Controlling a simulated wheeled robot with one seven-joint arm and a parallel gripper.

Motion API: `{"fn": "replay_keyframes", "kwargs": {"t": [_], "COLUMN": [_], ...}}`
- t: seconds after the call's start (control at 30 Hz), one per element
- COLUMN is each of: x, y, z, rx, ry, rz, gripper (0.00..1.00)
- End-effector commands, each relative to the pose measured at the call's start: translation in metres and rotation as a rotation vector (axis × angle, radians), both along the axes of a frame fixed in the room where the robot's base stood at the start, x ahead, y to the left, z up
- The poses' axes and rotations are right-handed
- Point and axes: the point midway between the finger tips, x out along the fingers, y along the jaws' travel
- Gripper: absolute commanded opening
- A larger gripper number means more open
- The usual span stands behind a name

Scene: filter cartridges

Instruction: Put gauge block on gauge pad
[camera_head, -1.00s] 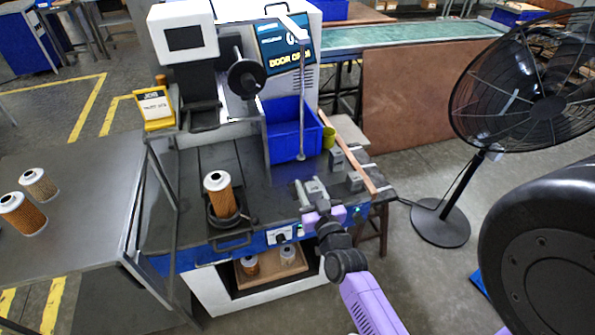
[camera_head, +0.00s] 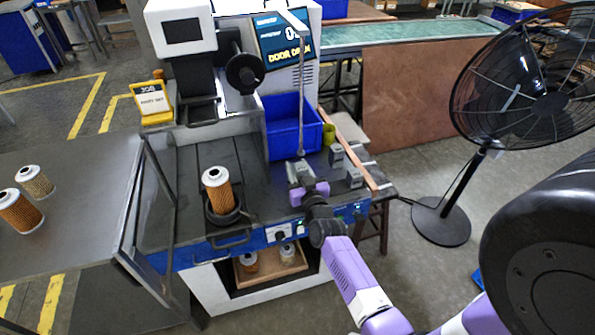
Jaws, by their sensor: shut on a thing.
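My gripper (camera_head: 297,169) is over the dark bench top, in front of the blue bin. Its jaws are shut on a small grey piece, which I take to be the gauge block; the fingers hide much of it, and I cannot tell whether it touches the bench. Two grey blocks stand to the right of the gripper: one farther back (camera_head: 337,156) and one nearer (camera_head: 354,177). I cannot make out which surface is the gauge pad.
An orange filter cartridge (camera_head: 217,190) stands in a black round holder left of my gripper. A blue bin (camera_head: 290,128) and a yellow-green cup (camera_head: 328,136) are behind. Two cartridges stand on the left table (camera_head: 80,200).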

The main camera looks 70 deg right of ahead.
Motion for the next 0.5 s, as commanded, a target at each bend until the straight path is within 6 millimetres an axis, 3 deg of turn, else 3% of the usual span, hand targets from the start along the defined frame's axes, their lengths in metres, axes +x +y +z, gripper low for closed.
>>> {"fn": "replay_keyframes", "kwargs": {"t": [0.3, 0.33, 0.43, 0.5], "x": [0.0003, 0.0000, 0.0000, 0.0000], "y": [-0.0002, 0.0001, 0.0001, 0.0001], "z": [-0.0007, -0.0020, -0.0011, -0.0011], "rx": [-0.003, -0.001, -0.001, -0.001], "ry": [-0.003, -0.001, -0.001, -0.001], "rz": [0.000, 0.000, 0.000, 0.000], "gripper": [0.00, 0.38, 0.58, 0.58]}}
